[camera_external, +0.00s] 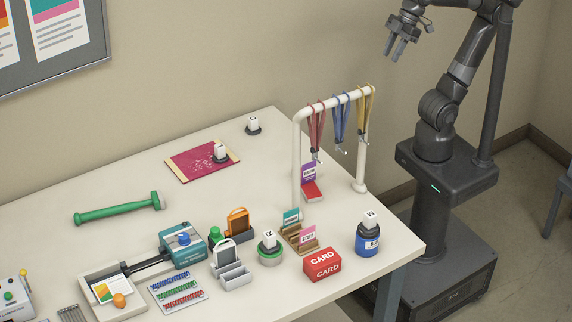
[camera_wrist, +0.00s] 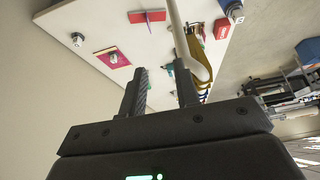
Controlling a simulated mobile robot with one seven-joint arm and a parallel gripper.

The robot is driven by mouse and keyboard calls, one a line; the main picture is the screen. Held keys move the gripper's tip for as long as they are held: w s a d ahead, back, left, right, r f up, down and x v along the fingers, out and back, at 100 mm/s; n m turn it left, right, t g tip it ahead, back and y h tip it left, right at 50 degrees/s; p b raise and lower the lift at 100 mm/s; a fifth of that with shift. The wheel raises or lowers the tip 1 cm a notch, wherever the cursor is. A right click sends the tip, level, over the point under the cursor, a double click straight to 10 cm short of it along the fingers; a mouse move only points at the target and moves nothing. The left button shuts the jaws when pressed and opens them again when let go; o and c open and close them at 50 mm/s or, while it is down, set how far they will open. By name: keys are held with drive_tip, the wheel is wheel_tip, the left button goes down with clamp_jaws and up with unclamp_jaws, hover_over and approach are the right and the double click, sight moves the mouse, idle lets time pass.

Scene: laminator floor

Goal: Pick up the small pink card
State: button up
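A small pink card (camera_external: 308,232) stands upright in a brown slotted holder (camera_external: 302,245) near the right side of the table. A teal card (camera_external: 291,215) stands behind it in the same holder. I cannot pick out the pink card in the wrist view. My gripper (camera_external: 393,54) is raised high beyond the table's right end, well away from the card. In the wrist view my gripper (camera_wrist: 161,80) has its two fingers apart with nothing held between them.
A white rack (camera_external: 298,150) with hanging red, blue and yellow lanyards stands between my arm and the holder.

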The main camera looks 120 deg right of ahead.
drive_tip(key=w+a+r, duration=0.1)
drive_tip(key=w+r, duration=0.1)
drive_tip(key=w, duration=0.4)
drive_tip(key=w+a+r, duration=0.2)
drive_tip(key=w+r, duration=0.1)
drive_tip(key=w, duration=0.3)
drive_tip(key=g, duration=0.1)
hover_over(308, 228)
drive_tip(key=s, duration=0.4)
wheel_tip(308, 228, down, 33)
drive_tip(key=shift+x, duration=5.45)
drive_tip(key=shift+s+d, duration=0.1)
drive_tip(key=shift+s, duration=0.05)
drive_tip(key=shift+c, duration=0.2)
clamp_jaws()
